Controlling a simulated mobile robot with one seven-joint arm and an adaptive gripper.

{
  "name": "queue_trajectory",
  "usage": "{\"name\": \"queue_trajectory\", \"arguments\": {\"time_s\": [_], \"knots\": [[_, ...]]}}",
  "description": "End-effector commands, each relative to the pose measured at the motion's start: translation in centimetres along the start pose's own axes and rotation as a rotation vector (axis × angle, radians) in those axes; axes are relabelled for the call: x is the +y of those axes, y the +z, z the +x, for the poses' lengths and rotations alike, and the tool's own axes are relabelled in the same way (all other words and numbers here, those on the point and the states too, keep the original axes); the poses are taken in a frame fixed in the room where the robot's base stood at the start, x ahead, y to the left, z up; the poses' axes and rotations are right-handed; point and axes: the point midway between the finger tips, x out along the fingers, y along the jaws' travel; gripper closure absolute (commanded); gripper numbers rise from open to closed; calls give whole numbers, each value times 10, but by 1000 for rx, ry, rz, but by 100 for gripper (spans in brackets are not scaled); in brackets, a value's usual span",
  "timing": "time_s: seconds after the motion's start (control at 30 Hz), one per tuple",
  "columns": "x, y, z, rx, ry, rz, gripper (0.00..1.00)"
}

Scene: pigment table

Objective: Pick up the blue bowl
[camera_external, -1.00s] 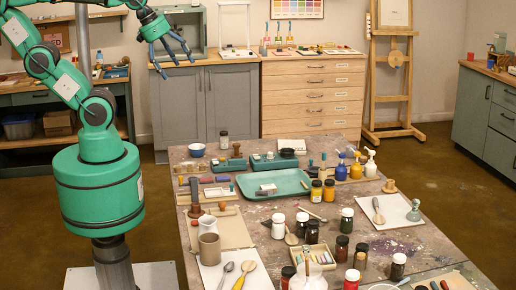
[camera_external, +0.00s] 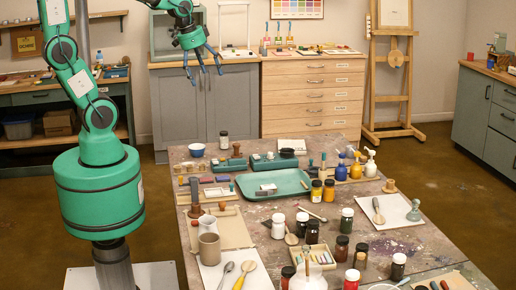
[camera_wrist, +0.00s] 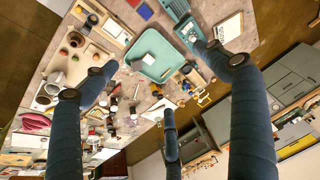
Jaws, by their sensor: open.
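A small blue bowl (camera_external: 197,149) with a pale inside sits upright at the far left corner of the paint-marked table (camera_external: 330,215) in the external view. My gripper (camera_external: 204,72) hangs high above and behind that corner, its blue fingers spread and pointing down. It is open, empty and well apart from the bowl. In the wrist view, the fingers of my gripper (camera_wrist: 165,95) spread wide over the table; I cannot pick out the bowl there.
A dark stamp-like block (camera_external: 236,152) and a green tray (camera_external: 272,184) stand right of the bowl. Grey cabinets (camera_external: 205,105) stand behind the table. Several jars and bottles crowd the table's right and front parts.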

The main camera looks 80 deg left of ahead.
Motion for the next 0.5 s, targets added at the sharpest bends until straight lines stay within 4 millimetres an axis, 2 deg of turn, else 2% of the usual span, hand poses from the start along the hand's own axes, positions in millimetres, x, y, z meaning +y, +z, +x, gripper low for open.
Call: {"name": "queue_trajectory", "arguments": {"time_s": [0.03, 0.27, 0.5], "knots": [[-18, -2, 17, -20, -1, -7, 14], [-94, -2, 84, -81, 1, -5, 14], [-176, 24, 159, -137, 16, -10, 14]]}}
